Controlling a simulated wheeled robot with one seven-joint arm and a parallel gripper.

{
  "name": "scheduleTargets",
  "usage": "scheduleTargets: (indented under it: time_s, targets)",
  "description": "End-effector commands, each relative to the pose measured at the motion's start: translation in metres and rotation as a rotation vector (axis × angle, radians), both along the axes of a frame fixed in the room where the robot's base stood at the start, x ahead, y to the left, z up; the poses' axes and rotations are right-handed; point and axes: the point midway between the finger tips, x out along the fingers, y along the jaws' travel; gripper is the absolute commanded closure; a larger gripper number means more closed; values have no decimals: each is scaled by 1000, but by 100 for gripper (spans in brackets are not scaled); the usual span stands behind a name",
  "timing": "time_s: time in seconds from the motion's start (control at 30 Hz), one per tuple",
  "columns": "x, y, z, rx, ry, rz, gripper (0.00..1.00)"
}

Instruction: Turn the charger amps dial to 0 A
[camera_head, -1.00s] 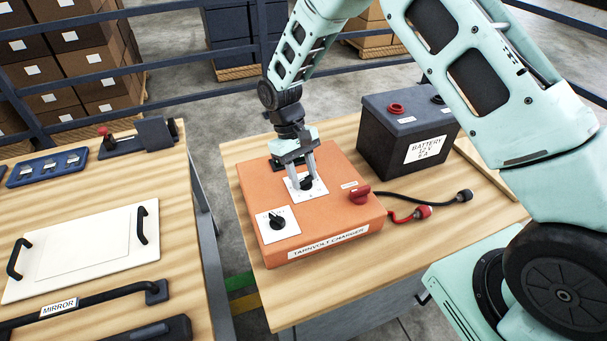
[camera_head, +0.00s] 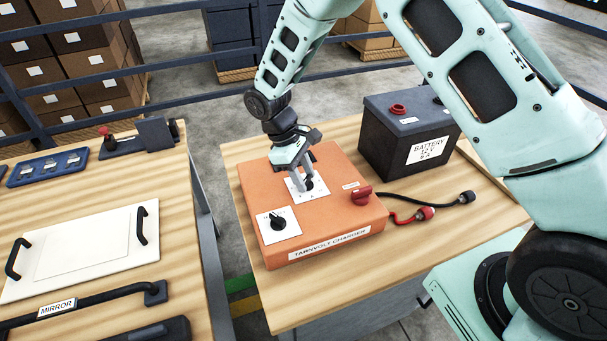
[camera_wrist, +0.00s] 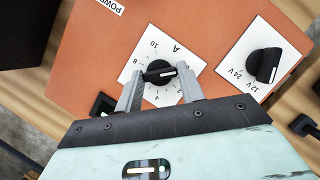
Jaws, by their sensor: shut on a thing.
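The orange Tarnvolt charger (camera_head: 345,215) lies flat on the right wooden bench. Its amps dial (camera_wrist: 160,72) is a black knob on a white plate marked A, with 10 and 8 readable at the upper left in the wrist view. My gripper (camera_wrist: 160,80) is shut on the amps dial, one finger on each side. In the head view my gripper (camera_head: 303,184) reaches down to the dial and partly hides it.
A 12 V/24 V dial (camera_wrist: 265,65) sits on the same charger. A red power knob (camera_head: 361,195) is close on the right. The battery (camera_head: 405,135) stands behind it, and red and black cables (camera_head: 425,213) lie on the bench.

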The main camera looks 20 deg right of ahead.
Motion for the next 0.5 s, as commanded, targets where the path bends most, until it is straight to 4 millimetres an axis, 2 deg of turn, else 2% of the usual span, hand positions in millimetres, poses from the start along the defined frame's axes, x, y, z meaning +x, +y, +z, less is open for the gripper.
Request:
scheduleTargets:
  time_s: [0.3, 0.33, 0.37, 0.4, 0.5]
  targets:
    - [0, 0, 0, -1, 0, 4, 85]
    - [0, 0, 0, -1, 0, 4, 53]
    - [0, 0, 0, -1, 0, 4, 45]
    - [0, 0, 0, -1, 1, 3, 40]
    - [0, 0, 0, -1, 1, 2, 40]
